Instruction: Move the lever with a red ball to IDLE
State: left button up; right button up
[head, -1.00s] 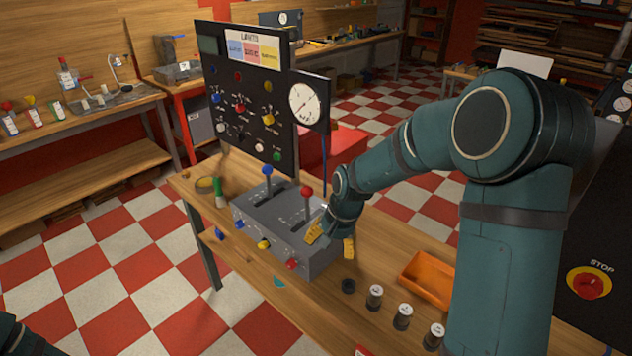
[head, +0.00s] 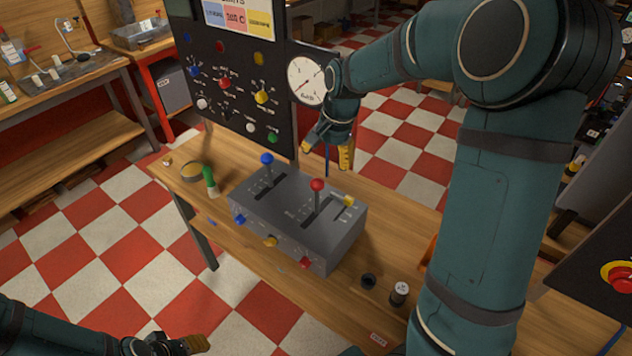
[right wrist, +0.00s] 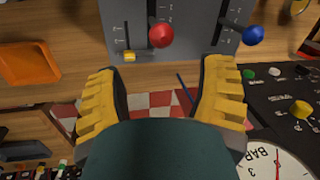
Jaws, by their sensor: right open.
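The lever with a red ball (head: 317,185) stands up from a slot in the top of a grey control box (head: 340,245). Its slot markings are too small to read. In the right wrist view the red ball (right wrist: 161,35) is at the top, beyond the fingertips. My right gripper (head: 326,153) is open and empty, behind the box and apart from the lever; its spread yellow fingers (right wrist: 160,95) show in the wrist view. My left gripper (head: 180,344) is low at the left, away from the box; its finger spread is unclear.
A blue-ball lever (head: 267,159) and a small yellow slider (head: 349,201) share the box top. A black panel (head: 225,75) with knobs and a round gauge (head: 307,80) stands behind. A green-handled item (head: 209,180) and dark cylinders (head: 399,293) flank the box on the wooden table.

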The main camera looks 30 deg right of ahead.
aim_at(318, 179)
jog(key=f, duration=0.3)
jog(key=w+f, duration=0.1)
jog(key=f, duration=0.3)
jog(key=w+a+f+b, duration=0.1)
jog(key=f, duration=0.2)
jog(key=shift+f, duration=0.3)
jog(key=shift+o, duration=0.2)
jog(key=shift+a, duration=0.15)
grip_shut()
